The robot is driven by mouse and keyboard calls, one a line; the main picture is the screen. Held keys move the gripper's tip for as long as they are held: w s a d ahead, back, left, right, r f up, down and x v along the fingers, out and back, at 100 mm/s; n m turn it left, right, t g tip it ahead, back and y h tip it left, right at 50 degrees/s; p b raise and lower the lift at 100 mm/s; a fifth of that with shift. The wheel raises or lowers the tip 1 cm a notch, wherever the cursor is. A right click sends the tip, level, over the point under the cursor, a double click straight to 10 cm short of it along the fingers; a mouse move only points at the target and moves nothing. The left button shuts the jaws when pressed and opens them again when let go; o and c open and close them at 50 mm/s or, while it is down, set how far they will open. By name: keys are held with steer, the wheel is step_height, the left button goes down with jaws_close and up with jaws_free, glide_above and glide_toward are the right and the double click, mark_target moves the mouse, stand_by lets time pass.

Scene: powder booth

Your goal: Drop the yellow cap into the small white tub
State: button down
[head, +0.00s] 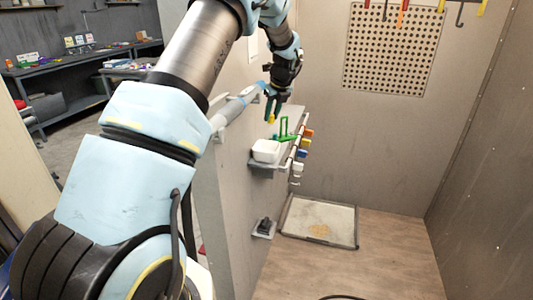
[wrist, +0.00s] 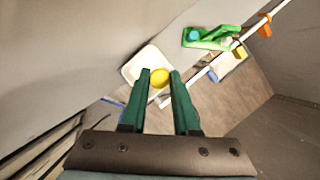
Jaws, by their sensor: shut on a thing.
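The yellow cap (wrist: 160,78) is held between the green fingertips of my gripper (wrist: 158,86). In the head view the yellow cap (head: 271,119) hangs at the lower end of my gripper (head: 272,108), above and slightly right of the small white tub. The small white tub (head: 266,150) stands on a small shelf on the booth's left wall. In the wrist view the white tub (wrist: 134,71) lies behind and left of the cap, partly hidden by the left finger. The gap between cap and tub cannot be measured exactly.
A green holder (head: 285,134) stands just beyond the tub; in the wrist view the green holder (wrist: 211,37) carries a blue round thing. A rail with several coloured clips (head: 304,143) runs along the wall. A lower shelf holds a dark thing (head: 263,225). A floor tray (head: 320,220) lies below.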

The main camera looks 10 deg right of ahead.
mark_target(273, 122)
step_height(273, 122, down, 5)
steer(key=b, duration=0.3)
steer(key=shift+r, duration=0.1)
steer(key=c, duration=0.6)
jaws_free()
steer(key=shift+r, duration=0.1)
steer(key=b+v, duration=0.3)
steer(key=v, duration=0.7)
steer(key=shift+s+r, duration=0.25)
steer(key=shift+s, duration=0.1)
